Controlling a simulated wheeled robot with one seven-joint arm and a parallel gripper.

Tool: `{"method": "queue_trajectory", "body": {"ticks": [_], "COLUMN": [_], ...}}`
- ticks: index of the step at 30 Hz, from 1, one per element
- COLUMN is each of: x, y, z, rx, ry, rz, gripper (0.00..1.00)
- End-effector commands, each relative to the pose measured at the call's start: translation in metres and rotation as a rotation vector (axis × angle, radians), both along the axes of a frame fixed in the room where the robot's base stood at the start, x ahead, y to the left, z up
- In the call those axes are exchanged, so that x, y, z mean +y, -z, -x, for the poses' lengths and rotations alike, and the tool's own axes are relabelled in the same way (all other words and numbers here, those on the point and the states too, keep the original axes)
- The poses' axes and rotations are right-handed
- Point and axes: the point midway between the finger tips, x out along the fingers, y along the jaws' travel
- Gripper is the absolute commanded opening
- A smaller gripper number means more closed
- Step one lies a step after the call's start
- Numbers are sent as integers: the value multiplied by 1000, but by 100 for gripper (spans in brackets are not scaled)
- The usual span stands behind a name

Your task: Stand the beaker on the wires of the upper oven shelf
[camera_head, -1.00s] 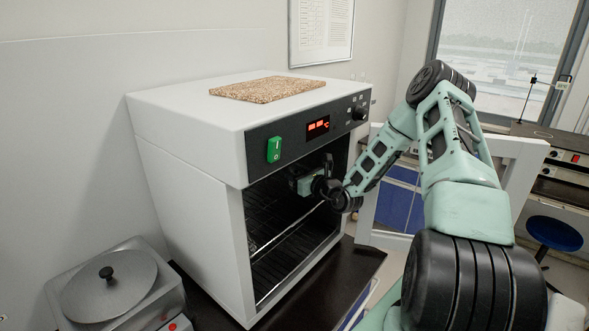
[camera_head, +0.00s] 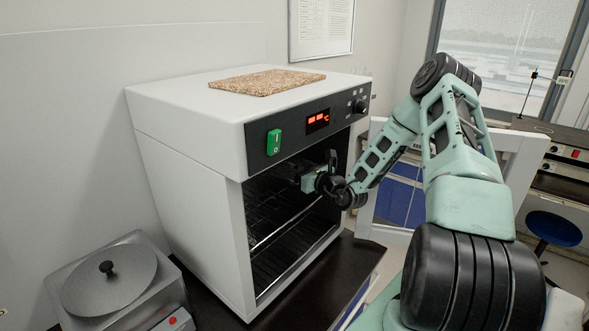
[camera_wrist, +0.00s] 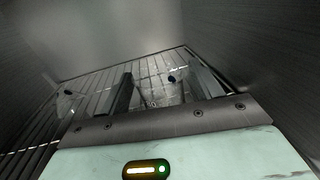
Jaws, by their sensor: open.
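The oven (camera_head: 190,205) stands open at the front, with a wire upper shelf (camera_head: 272,238) inside. My gripper (camera_wrist: 160,70) reaches into the upper part of the oven. Its two fingers are apart. A clear glass beaker (camera_wrist: 154,92) with a dark blue mark shows between and beyond the fingers in the wrist view, over the shelf wires (camera_wrist: 95,86). It looks upright; its base is partly hidden by the gripper, and its outline is faint. In the head view the fingertips and the beaker cannot be made out inside the dark oven.
Another clear glass piece (camera_wrist: 68,103) with a blue mark is left of the gripper in the wrist view. The oven's side walls are close on both sides. A cork-like mat (camera_head: 265,82) lies on the oven top, and a hotplate-like device (camera_head: 110,280) stands to the left.

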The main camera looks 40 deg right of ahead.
Motion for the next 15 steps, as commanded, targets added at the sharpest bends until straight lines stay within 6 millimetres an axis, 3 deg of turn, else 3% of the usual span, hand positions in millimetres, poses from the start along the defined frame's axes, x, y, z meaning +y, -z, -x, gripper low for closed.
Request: {"method": "queue_trajectory", "body": {"ticks": [9, 15], "x": [0, 1], "y": [4, 3], "z": [67, 96], "rx": [2, 0], "ry": [2, 1], "rz": [2, 1], "gripper": [65, 65]}}
